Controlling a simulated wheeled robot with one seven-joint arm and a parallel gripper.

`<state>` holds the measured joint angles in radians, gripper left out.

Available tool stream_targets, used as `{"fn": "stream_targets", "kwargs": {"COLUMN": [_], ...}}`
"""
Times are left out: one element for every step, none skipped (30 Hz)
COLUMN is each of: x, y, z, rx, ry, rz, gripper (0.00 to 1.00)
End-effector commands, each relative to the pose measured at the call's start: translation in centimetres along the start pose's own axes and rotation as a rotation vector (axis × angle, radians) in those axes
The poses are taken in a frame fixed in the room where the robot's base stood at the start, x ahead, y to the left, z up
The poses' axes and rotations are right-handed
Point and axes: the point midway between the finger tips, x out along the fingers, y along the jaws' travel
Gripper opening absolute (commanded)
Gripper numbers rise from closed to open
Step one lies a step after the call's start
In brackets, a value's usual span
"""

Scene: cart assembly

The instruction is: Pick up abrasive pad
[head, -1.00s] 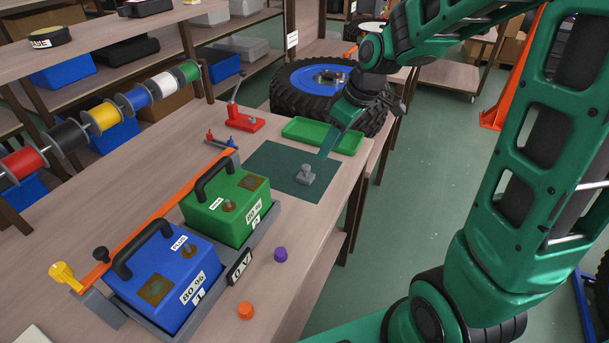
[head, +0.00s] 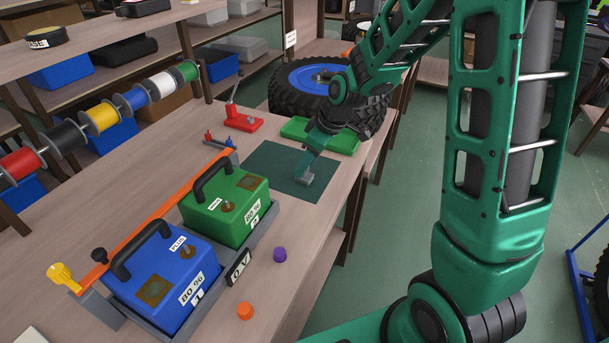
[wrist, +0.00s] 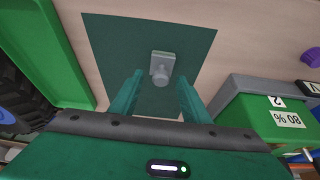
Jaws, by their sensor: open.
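The abrasive pad, a small grey block with a round knob (head: 306,179), lies on a dark green mat (head: 268,166) on the workbench. It also shows in the wrist view (wrist: 162,66), near the middle of the mat (wrist: 108,42). My gripper (head: 304,169) is over the mat, close to the pad, and partly covers it in the head view. In the wrist view my gripper (wrist: 159,78) is open, with one finger to each side of the pad's knob. The fingers look apart from it; the height between them cannot be told.
A green tray (head: 345,142) lies behind the mat. The green battery (head: 240,205) and blue battery (head: 185,285) stand in a grey holder at the left. A red tool (head: 240,122), a purple cap (head: 280,255) and an orange cap (head: 245,311) are on the bench.

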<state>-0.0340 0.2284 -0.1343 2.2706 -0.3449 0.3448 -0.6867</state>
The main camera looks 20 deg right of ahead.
Motion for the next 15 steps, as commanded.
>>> {"fn": "stream_targets", "kwargs": {"x": [0.7, 1.0, 1.4, 1.5, 1.7, 1.8, 1.9, 1.9, 1.9, 1.9, 1.9, 1.9, 1.9, 1.9, 1.9], "y": [-0.1, -0.1, -0.1, -0.1, 0.0, 0.0, 0.0, 0.0, 0.0, 0.0, 0.0, 0.0, 0.0, 0.0, 0.0], "z": [0.0, 0.0, 0.0, 0.0, 0.0, 0.0, 0.0, 0.0, 0.0, 0.0, 0.0, 0.0, 0.0, 0.0, 0.0], "rx": [-0.001, -0.001, -0.001, -0.001, -0.001, -0.001, -0.001, 0.000, 0.000, 0.000, 0.000, 0.000, 0.000, 0.000, 0.000], "ry": [-0.001, -0.002, -0.002, -0.001, 0.000, 0.000, 0.000, 0.000, 0.000, 0.000, 0.000, 0.000, 0.000, 0.000, 0.000], "rz": [-0.002, -0.002, -0.002, -0.001, 0.000, 0.000, 0.000, 0.000, 0.001, 0.001, 0.001, 0.001, 0.001, 0.001, 0.001], "gripper": [0.43, 0.43, 0.43, 0.43, 0.43, 0.43, 0.43, 0.43, 0.43, 0.43, 0.43, 0.43, 0.43, 0.35, 0.26]}}
